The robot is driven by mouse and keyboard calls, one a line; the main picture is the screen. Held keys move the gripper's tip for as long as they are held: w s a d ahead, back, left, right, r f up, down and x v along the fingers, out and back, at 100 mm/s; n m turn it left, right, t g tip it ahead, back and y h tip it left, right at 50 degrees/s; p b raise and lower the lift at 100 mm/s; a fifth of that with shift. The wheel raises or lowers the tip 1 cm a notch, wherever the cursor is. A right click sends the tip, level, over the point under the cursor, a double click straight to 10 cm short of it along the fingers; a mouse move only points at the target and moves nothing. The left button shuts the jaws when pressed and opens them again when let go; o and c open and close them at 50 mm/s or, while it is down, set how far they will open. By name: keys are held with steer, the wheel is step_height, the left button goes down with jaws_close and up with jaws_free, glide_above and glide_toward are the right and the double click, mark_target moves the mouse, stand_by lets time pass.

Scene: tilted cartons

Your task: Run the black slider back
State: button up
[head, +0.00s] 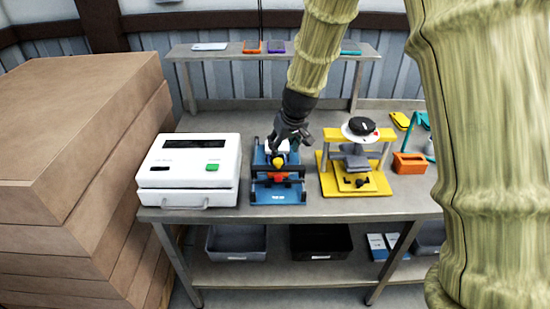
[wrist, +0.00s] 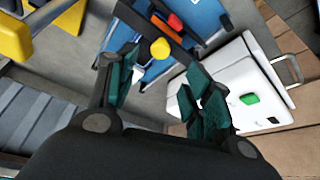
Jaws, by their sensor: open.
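A blue fixture (head: 279,196) stands on the bench, with a yellow knob (head: 279,161) and a red-orange part on it. In the wrist view, a dark bar (wrist: 135,17) lies across the blue fixture (wrist: 205,20), beside the yellow knob (wrist: 160,48) and the red-orange part (wrist: 175,21). I cannot tell whether this bar is the black slider. My gripper (head: 284,140) is over the back of the blue fixture, pointing down. In the wrist view my gripper (wrist: 161,92) has its fingers spread, with nothing clearly held between them. The fingers hide part of the fixture.
A white box with a green button (head: 212,168) stands left of the blue fixture. A yellow press-like stand (head: 380,190) is to the right, with an orange holder (head: 410,163) beyond. Stacked cartons (head: 75,150) rise at the left. A raised shelf (head: 225,53) runs behind.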

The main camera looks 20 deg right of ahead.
mark_target(278, 161)
steer(key=shift+p+x, duration=1.25)
steer(key=shift+x, duration=3.25)
